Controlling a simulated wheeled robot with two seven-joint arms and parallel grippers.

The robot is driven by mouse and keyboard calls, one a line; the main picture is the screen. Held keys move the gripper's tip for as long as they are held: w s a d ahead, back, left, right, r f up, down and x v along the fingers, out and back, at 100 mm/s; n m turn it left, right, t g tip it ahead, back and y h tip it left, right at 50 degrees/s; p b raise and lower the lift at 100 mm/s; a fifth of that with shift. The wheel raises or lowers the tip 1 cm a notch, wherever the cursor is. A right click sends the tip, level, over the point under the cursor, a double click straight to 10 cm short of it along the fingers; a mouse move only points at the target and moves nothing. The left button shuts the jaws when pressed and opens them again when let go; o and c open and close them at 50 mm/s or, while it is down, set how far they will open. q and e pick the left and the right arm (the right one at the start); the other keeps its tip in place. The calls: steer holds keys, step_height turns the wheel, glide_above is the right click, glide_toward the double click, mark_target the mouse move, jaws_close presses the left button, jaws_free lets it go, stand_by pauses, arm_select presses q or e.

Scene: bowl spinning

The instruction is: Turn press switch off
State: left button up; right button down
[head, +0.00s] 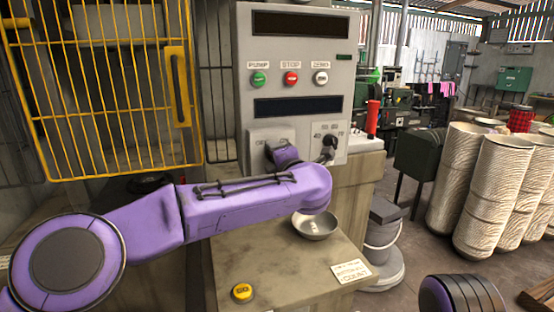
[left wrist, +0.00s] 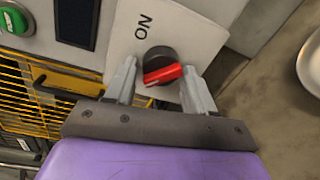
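The press switch (left wrist: 160,62) is a round black knob with a red handle, on a pale plate marked ON in the left wrist view. The red handle lies slightly tilted across the picture. My left gripper (left wrist: 160,88) is open, with one finger on each side of the handle. I cannot tell whether either finger touches it. In the head view my left arm reaches from the left to the grey control panel (head: 297,80), and its wrist (head: 285,155) hides the switch. My right gripper is out of view.
A second black knob (head: 329,142) sits right of my wrist. Green (head: 258,79), red (head: 291,78) and white (head: 321,78) buttons are above. A metal bowl (head: 314,226) and yellow button (head: 242,292) are on the bench below. A yellow cage door (head: 183,90) stands at left.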

arm_select(q)
steer(key=shift+o, duration=0.8)
steer(key=shift+s, duration=0.1)
steer(key=b+v, duration=0.3)
steer(key=v, duration=0.7)
steer(key=shift+s, duration=0.2)
steer(key=shift+d+r, duration=0.1)
